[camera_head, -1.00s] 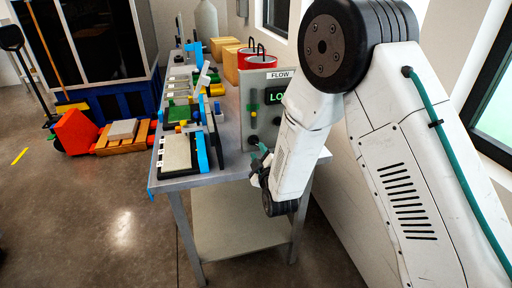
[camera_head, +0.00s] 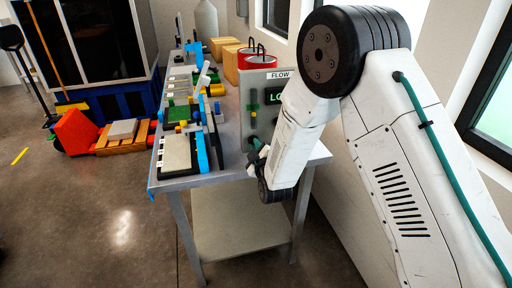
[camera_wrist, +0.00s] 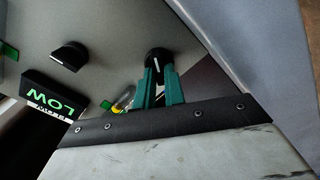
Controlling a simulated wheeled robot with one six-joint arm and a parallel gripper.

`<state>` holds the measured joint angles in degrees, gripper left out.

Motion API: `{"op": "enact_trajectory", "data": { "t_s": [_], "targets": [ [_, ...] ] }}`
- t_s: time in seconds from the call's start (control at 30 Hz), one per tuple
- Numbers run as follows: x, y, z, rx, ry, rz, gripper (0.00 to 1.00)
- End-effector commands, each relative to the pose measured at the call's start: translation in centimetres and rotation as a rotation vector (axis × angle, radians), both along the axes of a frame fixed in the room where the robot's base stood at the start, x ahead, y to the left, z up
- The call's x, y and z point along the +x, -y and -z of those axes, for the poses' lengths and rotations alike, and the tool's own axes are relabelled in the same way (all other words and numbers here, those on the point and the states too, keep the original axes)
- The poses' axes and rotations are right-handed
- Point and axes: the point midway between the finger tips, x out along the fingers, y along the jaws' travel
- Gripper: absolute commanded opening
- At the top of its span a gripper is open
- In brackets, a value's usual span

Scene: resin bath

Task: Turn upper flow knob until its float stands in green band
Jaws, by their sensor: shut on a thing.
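The grey flow panel (camera_head: 244,128) stands on the bench, with a FLOW label and a lit display (camera_head: 277,96), partly hidden by my arm. In the wrist view the display (camera_wrist: 50,95) reads LOW, upside down. My gripper (camera_wrist: 160,75) has its green fingers shut on a black flow knob (camera_wrist: 156,54) with a white pointer line. A second black knob (camera_wrist: 68,56) sits apart from it, untouched. A sight tube (camera_wrist: 123,102) with yellow and green shows beside the fingers, partly hidden. I cannot make out the float's height or whether the held knob is the upper one.
The bench (camera_head: 225,172) holds several trays and coloured blocks to the left of the panel. A red can (camera_head: 258,62) and wooden blocks (camera_head: 232,65) stand behind it. The wall is close on the right. The floor at the left front is clear.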

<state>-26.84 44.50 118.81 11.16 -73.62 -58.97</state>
Motion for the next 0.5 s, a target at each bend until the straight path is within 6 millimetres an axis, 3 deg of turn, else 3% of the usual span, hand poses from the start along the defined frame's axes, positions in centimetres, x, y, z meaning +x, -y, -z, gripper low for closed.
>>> {"op": "enact_trajectory", "data": {
  "t_s": [0.27, 0.5],
  "targets": [
    [0.03, -0.02, -0.03, 0.077, -0.022, 0.003, 0.00],
    [0.03, 0.00, -0.09, 0.248, -0.072, 0.002, 0.00]
  ]
}}
